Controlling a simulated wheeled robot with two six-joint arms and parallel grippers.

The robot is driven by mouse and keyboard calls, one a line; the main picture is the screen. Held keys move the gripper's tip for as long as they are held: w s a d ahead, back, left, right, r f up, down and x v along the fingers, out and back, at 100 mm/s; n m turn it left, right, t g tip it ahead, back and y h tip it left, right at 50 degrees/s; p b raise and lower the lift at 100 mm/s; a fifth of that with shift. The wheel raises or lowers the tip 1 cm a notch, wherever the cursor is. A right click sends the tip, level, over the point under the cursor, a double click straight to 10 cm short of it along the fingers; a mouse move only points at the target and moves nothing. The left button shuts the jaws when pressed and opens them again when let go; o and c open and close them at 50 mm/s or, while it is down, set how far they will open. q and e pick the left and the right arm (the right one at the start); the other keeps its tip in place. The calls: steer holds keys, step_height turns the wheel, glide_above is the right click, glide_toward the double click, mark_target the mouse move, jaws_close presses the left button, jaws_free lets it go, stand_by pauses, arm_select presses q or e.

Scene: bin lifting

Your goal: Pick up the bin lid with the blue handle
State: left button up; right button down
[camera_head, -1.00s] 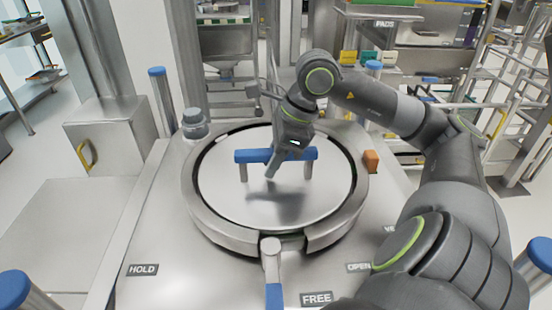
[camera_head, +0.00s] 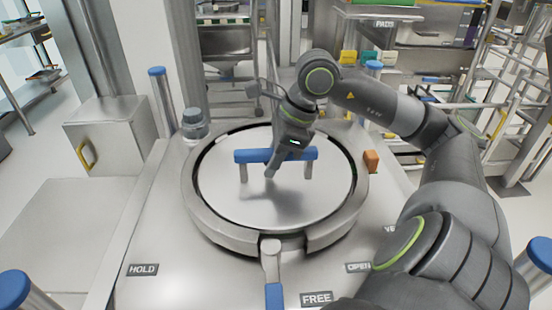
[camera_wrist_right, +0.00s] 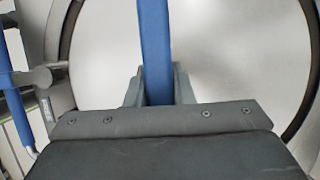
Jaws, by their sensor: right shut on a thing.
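The bin lid (camera_head: 310,200) is a round, shiny metal disc set inside a thick metal ring at the middle of the head view. Its blue handle (camera_head: 248,156) is a bar on two grey posts, running left to right across the lid. My right gripper (camera_head: 273,166) is at the middle of the handle, shut on it. In the right wrist view the blue handle (camera_wrist_right: 154,50) passes between the two dark fingers (camera_wrist_right: 158,88), and the lid (camera_wrist_right: 235,60) fills the background. The fingertips are partly hidden by the handle and wrist. My left gripper is not in view.
An orange block (camera_head: 371,161) and a grey-blue knob (camera_head: 194,122) stand beside the ring. Blue-capped posts (camera_head: 157,85) stand around the station.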

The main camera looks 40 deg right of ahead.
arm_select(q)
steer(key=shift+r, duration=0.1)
arm_select(e)
steer(key=shift+r, duration=0.1)
stand_by(0.3)
steer(key=shift+w+r+p, duration=0.15)
steer(key=shift+r+p, duration=0.25)
steer(key=shift+p, duration=0.3)
arm_select(q)
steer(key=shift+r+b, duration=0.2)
steer(key=shift+b, duration=0.2)
arm_select(e)
steer(key=shift+r, duration=4.8)
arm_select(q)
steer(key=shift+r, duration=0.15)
arm_select(e)
steer(key=shift+r, duration=0.15)
arm_select(q)
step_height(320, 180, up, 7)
steer(key=p, duration=0.7)
arm_select(e)
step_height(320, 180, up, 8)
steer(key=shift+r, duration=0.1)
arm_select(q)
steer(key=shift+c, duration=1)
